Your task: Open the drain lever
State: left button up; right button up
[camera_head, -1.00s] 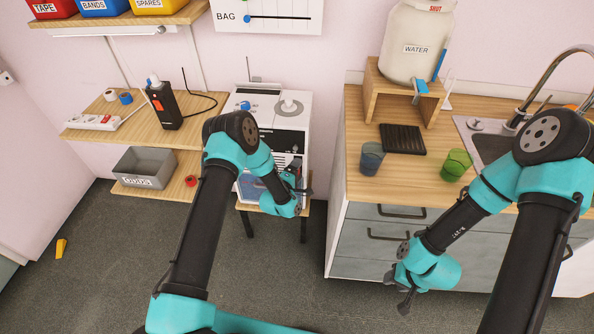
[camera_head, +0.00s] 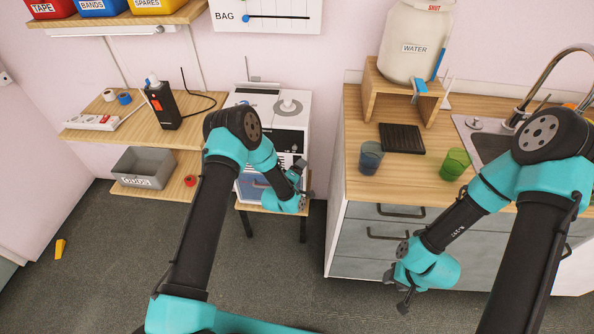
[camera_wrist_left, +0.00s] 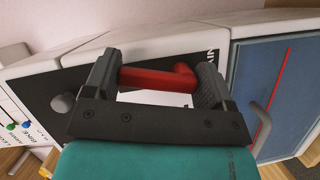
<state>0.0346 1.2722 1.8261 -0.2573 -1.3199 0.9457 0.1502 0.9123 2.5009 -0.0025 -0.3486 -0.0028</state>
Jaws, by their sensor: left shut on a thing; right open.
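The white machine (camera_head: 298,104) stands on a small stand between the shelves and the counter. In the left wrist view, a red lever (camera_wrist_left: 150,77) with a bent end lies between the fingers of my left gripper (camera_wrist_left: 160,80), which is shut on it. In the head view, my left gripper (camera_head: 299,175) is at the machine's front right side, and the lever cannot be made out behind my arm. My right gripper (camera_head: 404,297) is open and empty, hanging low in front of the counter drawers.
The counter (camera_head: 362,185) holds two cups and a water container (camera_head: 412,35). Floor between stand and counter is clear.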

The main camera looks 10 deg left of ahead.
aim_at(304, 171)
pick_arm(q)
jog(key=m, duration=0.1)
jog(key=d+m+g+y, duration=0.1)
jog(key=m, duration=0.1)
jog(key=shift+w+r, duration=0.1)
jog(key=shift+w, duration=0.05)
jog(key=shift+d+f+m+g+y, duration=0.25)
jog(key=shift+f+m+y, duration=0.15)
jog(key=shift+m+y, duration=0.65)
jog(key=shift+d+f+m+g+y, duration=0.15)
jog(key=shift+f+m+y, duration=0.3)
jog(key=shift+m, duration=0.95)
jog(key=shift+d+f+m+g+y, duration=0.15)
jog(key=shift+f+m+g+y, duration=0.15)
jog(key=shift+m+y, duration=0.8)
jog(key=shift+m, duration=0.25)
jog(key=o, duration=0.9)
jog(key=shift+d+f, duration=0.1)
jog(key=shift+c, duration=0.2)
jog(key=shift+s, duration=0.2)
